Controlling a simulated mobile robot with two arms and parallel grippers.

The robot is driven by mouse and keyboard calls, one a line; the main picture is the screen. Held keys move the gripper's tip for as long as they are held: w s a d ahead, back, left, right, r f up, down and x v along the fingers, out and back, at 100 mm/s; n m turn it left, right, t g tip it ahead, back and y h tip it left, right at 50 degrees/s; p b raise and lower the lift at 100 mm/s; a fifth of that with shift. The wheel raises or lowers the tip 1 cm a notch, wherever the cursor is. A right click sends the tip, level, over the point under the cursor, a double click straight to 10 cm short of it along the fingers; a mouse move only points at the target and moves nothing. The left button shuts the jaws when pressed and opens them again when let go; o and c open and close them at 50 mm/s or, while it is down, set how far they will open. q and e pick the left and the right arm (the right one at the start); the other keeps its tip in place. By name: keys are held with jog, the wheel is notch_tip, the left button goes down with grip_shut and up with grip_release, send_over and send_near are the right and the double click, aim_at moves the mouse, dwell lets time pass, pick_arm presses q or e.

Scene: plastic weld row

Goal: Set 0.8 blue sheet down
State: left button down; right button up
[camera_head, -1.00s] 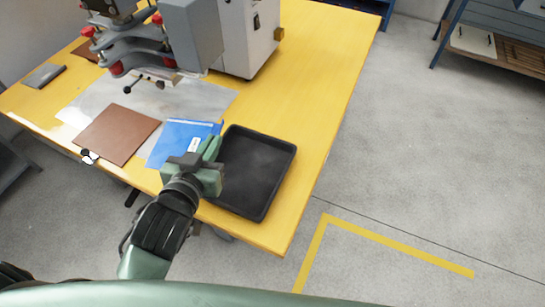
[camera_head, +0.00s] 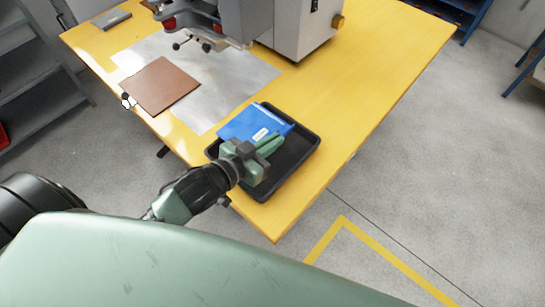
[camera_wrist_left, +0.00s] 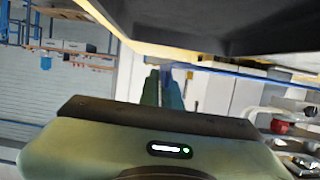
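The blue sheet (camera_head: 254,121), with a small white label, is over the far left part of the black tray (camera_head: 294,165). My left gripper (camera_head: 272,146) is shut on the sheet's near edge. In the left wrist view the fingers (camera_wrist_left: 163,80) are close together, and the sheet shows edge-on as a thin blue line (camera_wrist_left: 255,72). The tray's dark side (camera_wrist_left: 220,25) fills the top of that view. I cannot tell whether the sheet touches the tray. My right gripper is not in view.
The tray stands near the front corner of the yellow table (camera_head: 385,65). A brown sheet (camera_head: 160,86) lies on a grey metal plate (camera_head: 215,90) to the left. A welding machine (camera_head: 300,28) stands behind. The table right of the tray is clear.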

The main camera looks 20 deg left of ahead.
aim_at(273, 163)
pick_arm(q)
notch_tip(273, 163, down, 3)
jog(key=shift+f, duration=0.1)
jog(key=shift+f+b, duration=0.35)
jog(key=shift+f, duration=1.6)
jog(key=c, duration=1.6)
grip_release()
jog(key=shift+c, duration=0.2)
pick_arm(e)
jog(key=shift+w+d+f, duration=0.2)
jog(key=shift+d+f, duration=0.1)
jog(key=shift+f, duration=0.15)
pick_arm(q)
jog(key=shift+s+a+r, duration=0.15)
jog(key=shift+s, duration=0.35)
jog(key=v, duration=1.1)
jog(key=shift+r, duration=0.15)
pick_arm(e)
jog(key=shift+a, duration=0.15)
